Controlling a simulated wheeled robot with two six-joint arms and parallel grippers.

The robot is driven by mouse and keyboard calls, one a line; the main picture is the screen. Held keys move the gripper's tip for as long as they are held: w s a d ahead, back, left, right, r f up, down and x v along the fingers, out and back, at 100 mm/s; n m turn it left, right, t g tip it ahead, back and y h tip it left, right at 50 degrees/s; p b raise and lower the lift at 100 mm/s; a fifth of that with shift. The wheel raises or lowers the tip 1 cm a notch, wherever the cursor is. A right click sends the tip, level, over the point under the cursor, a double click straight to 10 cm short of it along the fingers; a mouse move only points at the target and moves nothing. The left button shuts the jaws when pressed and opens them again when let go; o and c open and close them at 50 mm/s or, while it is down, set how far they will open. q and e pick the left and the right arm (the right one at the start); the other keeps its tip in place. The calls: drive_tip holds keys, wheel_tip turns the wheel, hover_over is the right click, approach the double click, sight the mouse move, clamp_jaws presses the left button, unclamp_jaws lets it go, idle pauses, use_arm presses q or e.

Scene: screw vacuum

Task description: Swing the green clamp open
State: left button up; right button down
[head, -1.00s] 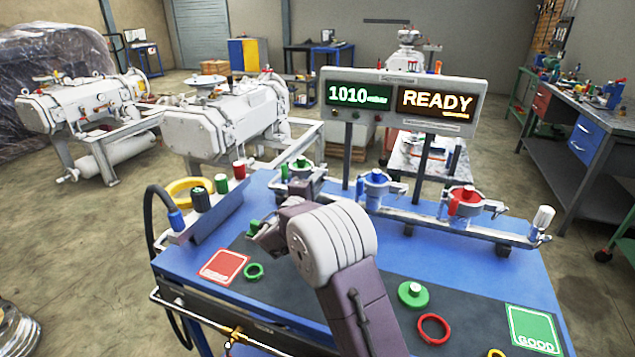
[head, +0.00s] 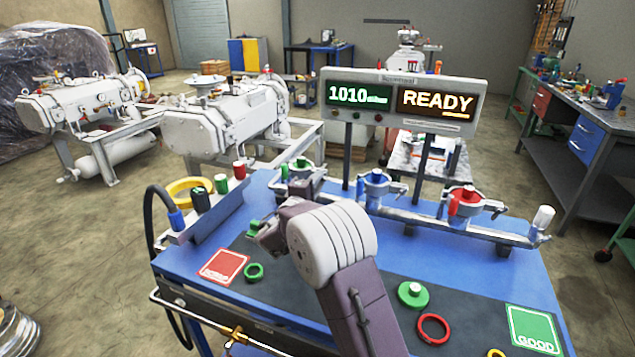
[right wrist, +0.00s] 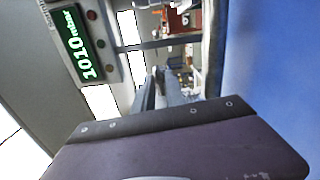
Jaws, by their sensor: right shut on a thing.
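The green clamp (head: 302,167) sits at the left end of the metal pipe at the back of the blue bench in the head view. My right gripper (right wrist: 165,88) reaches forward to the near side of this clamp. Its purple body hides most of the fingers in the head view. In the right wrist view its two grey fingers are close together, and what lies between their tips is too small to make out. It appears shut on the green clamp's near part. My left gripper is not in view.
A blue clamp (head: 375,185) and a red clamp (head: 465,203) sit further right on the pipe. The display (head: 403,101) stands behind on two posts. A small green piece (head: 254,227), a green ring (head: 254,271), a green disc (head: 413,294) and a red ring (head: 433,329) are on the bench.

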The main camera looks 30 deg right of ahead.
drive_tip(key=shift+f+n, duration=0.1)
drive_tip(key=shift+n, duration=0.2)
drive_tip(key=shift+n+b, duration=0.6)
drive_tip(key=shift+n, duration=3)
